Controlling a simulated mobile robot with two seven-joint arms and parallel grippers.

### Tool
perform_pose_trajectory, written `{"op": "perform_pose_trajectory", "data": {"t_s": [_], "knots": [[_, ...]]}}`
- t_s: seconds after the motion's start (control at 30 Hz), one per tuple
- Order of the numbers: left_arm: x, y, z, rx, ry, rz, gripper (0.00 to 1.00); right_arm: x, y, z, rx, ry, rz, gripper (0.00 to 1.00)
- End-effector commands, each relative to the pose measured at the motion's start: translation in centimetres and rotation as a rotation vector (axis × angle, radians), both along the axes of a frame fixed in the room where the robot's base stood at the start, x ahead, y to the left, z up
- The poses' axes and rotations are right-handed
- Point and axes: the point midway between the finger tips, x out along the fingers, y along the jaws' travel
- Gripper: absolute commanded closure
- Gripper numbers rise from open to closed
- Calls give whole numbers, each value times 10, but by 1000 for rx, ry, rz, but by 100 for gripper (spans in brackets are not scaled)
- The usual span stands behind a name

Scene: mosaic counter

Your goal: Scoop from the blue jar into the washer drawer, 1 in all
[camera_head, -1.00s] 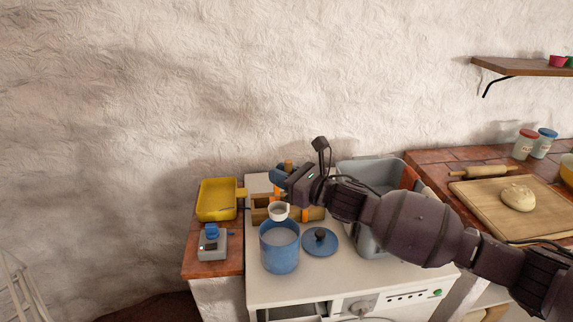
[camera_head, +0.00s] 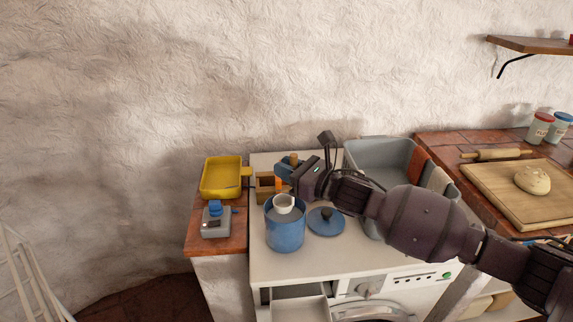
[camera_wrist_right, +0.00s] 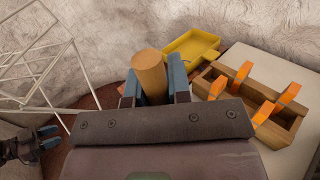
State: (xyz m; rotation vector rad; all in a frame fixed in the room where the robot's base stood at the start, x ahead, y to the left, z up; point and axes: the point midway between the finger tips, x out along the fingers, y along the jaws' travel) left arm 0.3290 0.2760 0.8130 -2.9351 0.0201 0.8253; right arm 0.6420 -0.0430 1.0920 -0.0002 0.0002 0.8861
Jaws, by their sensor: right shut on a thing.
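My right gripper (camera_head: 287,172) is shut on the scoop's wooden handle, which stands between the blue fingers in the right wrist view (camera_wrist_right: 150,78). The scoop's white cup (camera_head: 284,203) is at the mouth of the blue jar (camera_head: 285,233), partly below its rim. The jar stands open on the washer top with pale contents; I cannot tell if the cup touches them. The washer drawer (camera_head: 299,308) is pulled out at the front, below the jar. My left gripper (camera_wrist_right: 48,138) shows small at the left of the right wrist view, its blue fingertips apart and empty.
The blue lid (camera_head: 326,221) lies right of the jar. A wooden rack with orange pieces (camera_wrist_right: 268,103) stands behind it. A grey basin (camera_head: 384,153) is at the back right. A yellow tray (camera_head: 221,178) and a small scale-like device (camera_head: 215,223) are on the left counter.

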Motion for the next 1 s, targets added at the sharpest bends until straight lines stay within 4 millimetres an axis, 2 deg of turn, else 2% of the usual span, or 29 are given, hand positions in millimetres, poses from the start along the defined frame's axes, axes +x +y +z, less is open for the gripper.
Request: {"op": "perform_pose_trajectory", "data": {"t_s": [0.1,0.7,1.0], "knots": [[-2,0,-10,0,5,0,57,0,0,-13,0,2,0,100],[-15,1,-49,0,46,4,57,0,0,-60,1,3,-1,100],[-13,1,-53,1,46,2,57,0,0,-67,0,0,0,100]]}}
